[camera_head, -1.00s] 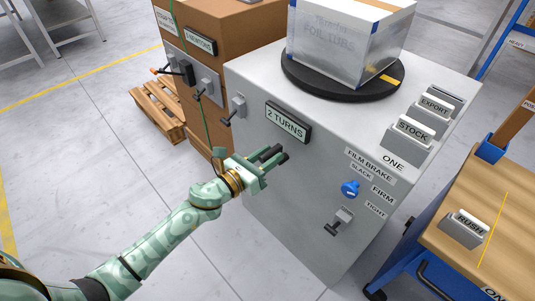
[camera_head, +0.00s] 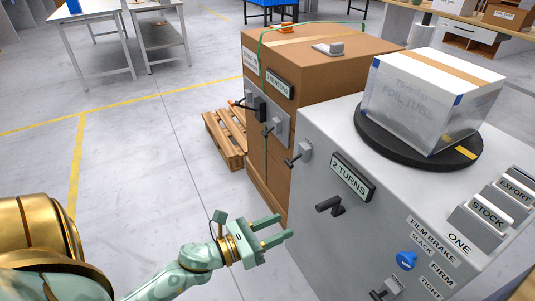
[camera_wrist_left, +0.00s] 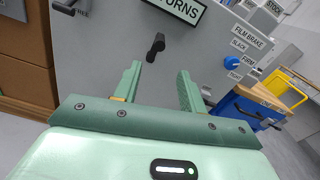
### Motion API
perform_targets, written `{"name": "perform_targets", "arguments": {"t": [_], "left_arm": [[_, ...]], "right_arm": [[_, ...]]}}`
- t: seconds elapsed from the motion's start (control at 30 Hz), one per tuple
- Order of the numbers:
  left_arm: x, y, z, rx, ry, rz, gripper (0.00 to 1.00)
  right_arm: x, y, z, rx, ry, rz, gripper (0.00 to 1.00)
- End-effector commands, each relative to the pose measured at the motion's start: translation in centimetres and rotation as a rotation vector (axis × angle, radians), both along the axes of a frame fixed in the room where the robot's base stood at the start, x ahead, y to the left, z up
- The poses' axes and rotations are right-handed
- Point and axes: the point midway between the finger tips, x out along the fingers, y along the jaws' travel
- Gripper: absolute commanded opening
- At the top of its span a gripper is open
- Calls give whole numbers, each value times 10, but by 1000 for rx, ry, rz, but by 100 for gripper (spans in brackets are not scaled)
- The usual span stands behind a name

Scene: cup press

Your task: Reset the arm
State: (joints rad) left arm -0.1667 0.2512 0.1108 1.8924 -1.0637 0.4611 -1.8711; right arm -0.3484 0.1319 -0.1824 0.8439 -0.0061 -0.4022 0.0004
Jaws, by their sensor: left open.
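My left arm comes in from the lower left of the head view. Its green left gripper (camera_head: 282,228) is open and empty in front of the grey machine (camera_head: 310,240). A black handle (camera_head: 330,205) sticks out of the machine's front below the "2 TURNS" sign (camera_head: 352,177), up and right of the fingers. In the left wrist view the handle (camera_wrist_left: 156,46) shows beyond and between the two open fingers (camera_wrist_left: 158,78), apart from them. My right gripper is not in view.
A wrapped box (camera_head: 425,103) sits on the black turntable (camera_head: 375,140) of the machine. A blue knob (camera_head: 406,260) is on the lower front. A strapped brown carton (camera_head: 310,62) and wooden pallet (camera_head: 225,140) stand behind. The floor (camera_head: 150,190) to the left is clear.

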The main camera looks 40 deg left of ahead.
Motion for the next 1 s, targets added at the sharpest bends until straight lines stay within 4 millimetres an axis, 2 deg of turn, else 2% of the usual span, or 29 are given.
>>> {"name": "perform_targets", "arguments": {"t": [0.1,0.2,0.57,0.8,0.93,0.97,1.0], "left_arm": [[-14,5,0,-3,1,1,41],[-18,7,0,-2,0,0,41],[-19,7,0,-1,-1,0,41],[-19,7,0,-12,4,0,41],[-17,13,-3,-156,68,36,41],[-16,18,-8,-230,104,64,41],[-17,29,-23,-359,174,121,41]], "right_arm": [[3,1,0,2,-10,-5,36],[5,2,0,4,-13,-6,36],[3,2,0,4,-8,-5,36],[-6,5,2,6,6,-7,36],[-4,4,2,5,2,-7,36],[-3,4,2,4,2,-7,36],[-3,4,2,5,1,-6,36]]}}
